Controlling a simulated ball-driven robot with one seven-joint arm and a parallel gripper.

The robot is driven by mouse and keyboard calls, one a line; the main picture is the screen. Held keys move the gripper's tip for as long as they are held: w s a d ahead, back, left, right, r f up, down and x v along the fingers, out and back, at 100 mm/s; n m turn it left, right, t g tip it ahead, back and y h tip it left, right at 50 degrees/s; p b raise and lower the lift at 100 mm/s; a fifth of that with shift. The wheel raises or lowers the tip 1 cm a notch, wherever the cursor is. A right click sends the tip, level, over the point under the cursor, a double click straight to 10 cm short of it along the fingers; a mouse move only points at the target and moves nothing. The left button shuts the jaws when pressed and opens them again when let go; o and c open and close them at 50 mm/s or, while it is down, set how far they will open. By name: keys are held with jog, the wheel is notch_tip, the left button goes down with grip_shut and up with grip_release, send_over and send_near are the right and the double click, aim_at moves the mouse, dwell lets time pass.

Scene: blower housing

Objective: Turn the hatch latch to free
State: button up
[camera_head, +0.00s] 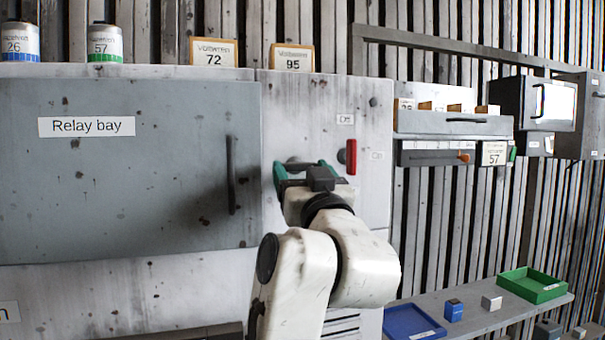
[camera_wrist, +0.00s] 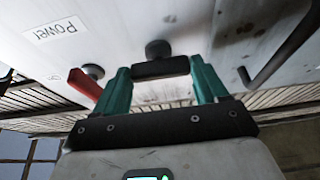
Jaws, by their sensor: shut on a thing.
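The hatch is the grey door labelled Relay bay (camera_head: 130,165), flat against its housing. Its dark upright handle (camera_head: 232,175) is at its right side and also shows in the wrist view (camera_wrist: 272,62). The hatch latch, a short dark bar (camera_wrist: 160,68) by a round dark knob (camera_wrist: 158,48), sits on the panel right of the door. My gripper (camera_head: 303,167) has its green fingers around the ends of this bar, and they also show in the wrist view (camera_wrist: 162,78). In the head view the fingers mostly hide the latch.
A red lever (camera_head: 351,157) is close right of my gripper, with small labels above and beside it. In the wrist view the red lever (camera_wrist: 84,84) is left of the fingers. A shelf at lower right holds a blue tray (camera_head: 411,323) and a green tray (camera_head: 532,285).

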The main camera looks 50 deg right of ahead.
jog(key=c, duration=0.4)
jog(key=shift+f+m+b, duration=0.1)
jog(key=shift+m+b, duration=0.25)
jog(key=shift+m, duration=0.15)
jog(key=m+g+h+b, duration=0.1)
jog(key=m, duration=0.1)
jog(key=m+h+b, duration=0.1)
jog(key=m, duration=0.1)
jog(key=shift+w+a+g, duration=0.15)
jog(key=shift+g, duration=0.25)
jog(key=m+g+b, duration=0.1)
jog(key=m, duration=0.2)
jog(key=m+g+h+b, duration=0.1)
jog(key=m+b, duration=0.1)
jog(key=m, duration=0.1)
jog(key=shift+a+m+g+h, duration=0.1)
jog(key=shift+m+g+h, duration=0.2)
jog(key=shift+g, duration=0.1)
jog(key=m+g, duration=0.1)
jog(key=m, duration=0.1)
jog(key=m+g, duration=0.1)
jog(key=m, duration=0.3)
jog(key=shift+w+a+r+g+b, duration=0.1)
jog(key=shift+r+g+b, duration=0.2)
jog(key=shift+r+g, duration=0.1)
jog(key=m+g+y+p, duration=0.1)
jog(key=m, duration=0.3)
jog(key=shift+m, duration=0.3)
jog(key=o, duration=1.1)
